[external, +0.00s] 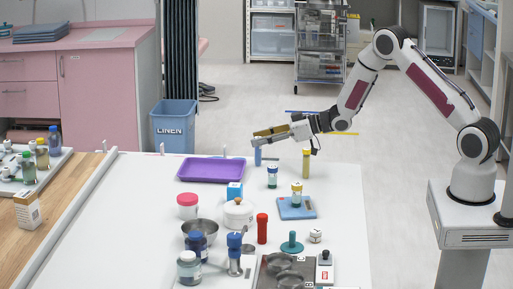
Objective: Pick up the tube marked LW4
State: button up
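No marking LW4 can be read on any tube at this size. A blue tube (257,158) stands at the far edge of the white table, just below my gripper's tips in the picture. A yellow tube (306,163) stands upright to its right, and a red tube (262,228) stands nearer the front. My gripper (260,138) reaches left over the table's far edge, roughly level. Whether its fingers touch the blue tube, or are open or shut, cannot be told.
A purple tray (216,169), a blue-capped vial (272,178) and a blue scale (297,208) bearing a yellow-capped vial (297,194) are nearby. A white lidded pot (238,214), jars and bowls crowd the front. The table's right strip (343,200) is clear.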

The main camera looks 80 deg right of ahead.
jog(key=shift+w+f, duration=0.2)
jog(key=shift+w, duration=0.3)
grip_shut()
